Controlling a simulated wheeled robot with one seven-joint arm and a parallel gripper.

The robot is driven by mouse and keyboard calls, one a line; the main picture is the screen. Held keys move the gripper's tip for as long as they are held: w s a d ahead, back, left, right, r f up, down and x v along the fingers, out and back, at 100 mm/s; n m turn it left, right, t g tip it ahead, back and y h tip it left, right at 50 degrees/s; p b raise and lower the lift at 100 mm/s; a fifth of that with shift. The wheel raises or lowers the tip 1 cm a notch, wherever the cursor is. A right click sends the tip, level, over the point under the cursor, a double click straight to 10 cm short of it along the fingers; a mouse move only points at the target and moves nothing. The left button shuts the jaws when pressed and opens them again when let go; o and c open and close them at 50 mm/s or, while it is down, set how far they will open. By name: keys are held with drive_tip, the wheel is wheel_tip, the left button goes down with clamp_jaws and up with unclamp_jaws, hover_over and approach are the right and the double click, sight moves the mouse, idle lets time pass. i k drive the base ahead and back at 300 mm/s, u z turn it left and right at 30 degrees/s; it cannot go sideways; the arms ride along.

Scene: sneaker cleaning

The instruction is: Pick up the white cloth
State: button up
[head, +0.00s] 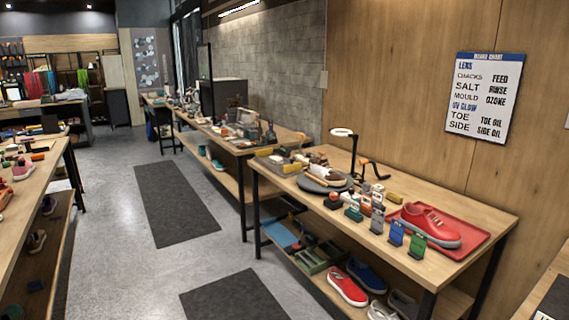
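I cannot pick out a white cloth with certainty in the head view. A pale, crumpled heap (70,95) lies on the far left bench, too small to identify. A whitish patch (60,184) shows near the left table's legs, also unclear. On the near right workbench (470,208), a red sneaker (430,222) rests on a red tray (478,238), and a brown and white shoe (322,172) sits on a dark round stand (318,186). My gripper is not in view.
Small bottles and coloured blocks (377,218) crowd the right workbench, with a lamp (342,132) behind. Another table (52,160) stands left. The grey floor aisle between is open, with dark mats (175,203).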

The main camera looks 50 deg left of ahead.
sight(275, 159)
drive_tip(key=u, duration=1.95)
drive_tip(key=i, duration=0.75)
drive_tip(key=u, duration=0.55)
drive_tip(key=i, duration=3.1)
drive_tip(key=z, duration=1)
drive_tip(key=i, duration=1.8)
drive_tip(key=z, duration=0.75)
